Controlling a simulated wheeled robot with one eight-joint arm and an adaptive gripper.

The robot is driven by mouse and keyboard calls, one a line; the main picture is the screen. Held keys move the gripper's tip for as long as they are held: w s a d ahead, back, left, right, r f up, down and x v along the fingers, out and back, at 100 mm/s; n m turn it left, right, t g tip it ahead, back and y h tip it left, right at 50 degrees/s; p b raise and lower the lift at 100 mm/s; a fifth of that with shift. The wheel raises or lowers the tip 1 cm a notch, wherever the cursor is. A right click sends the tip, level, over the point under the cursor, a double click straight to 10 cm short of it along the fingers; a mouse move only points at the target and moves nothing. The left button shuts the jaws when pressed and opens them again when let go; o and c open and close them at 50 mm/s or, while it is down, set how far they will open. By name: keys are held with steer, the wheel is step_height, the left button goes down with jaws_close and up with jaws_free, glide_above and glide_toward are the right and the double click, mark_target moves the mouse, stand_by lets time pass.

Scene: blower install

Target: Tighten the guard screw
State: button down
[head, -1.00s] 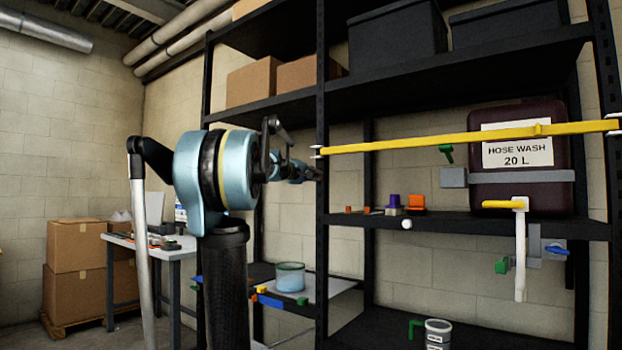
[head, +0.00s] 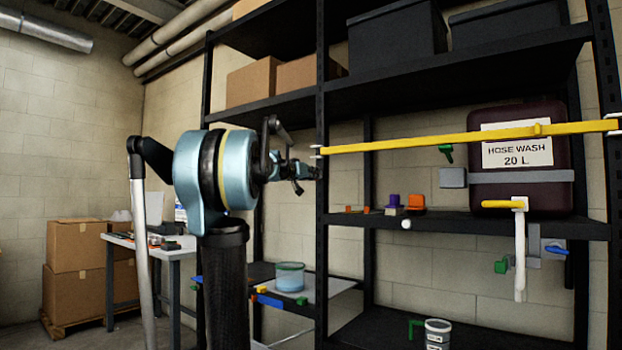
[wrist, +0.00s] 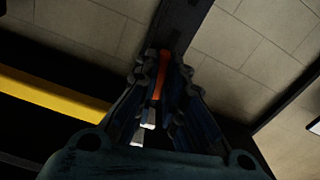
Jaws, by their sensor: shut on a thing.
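The yellow guard bar (head: 470,137) runs across the front of the rack, past the dark HOSE WASH container (head: 520,185). Its left end meets a rack post at a small pale fitting (head: 318,152). My gripper (head: 316,172) is at that post, just below the bar's left end. In the wrist view my gripper (wrist: 158,85) is closed around a narrow orange-red piece (wrist: 157,75). I cannot tell whether this is the guard screw or a tool. The yellow bar also shows at the left of the wrist view (wrist: 50,92). The fingers hide most of the held piece.
The dark rack post (wrist: 180,25) stands directly ahead in the wrist view. Small orange and purple items (head: 393,203) sit on the middle shelf (head: 470,225). A white pipe with a yellow handle (head: 505,204) hangs at right. A workbench (head: 155,247) stands at left.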

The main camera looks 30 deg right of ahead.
steer(key=shift+w+m, duration=0.1)
steer(key=shift+m, duration=1)
steer(key=c, duration=1.7)
jaws_free()
steer(key=shift+w+f, duration=0.1)
steer(key=v, duration=1.2)
steer(key=shift+f, duration=0.1)
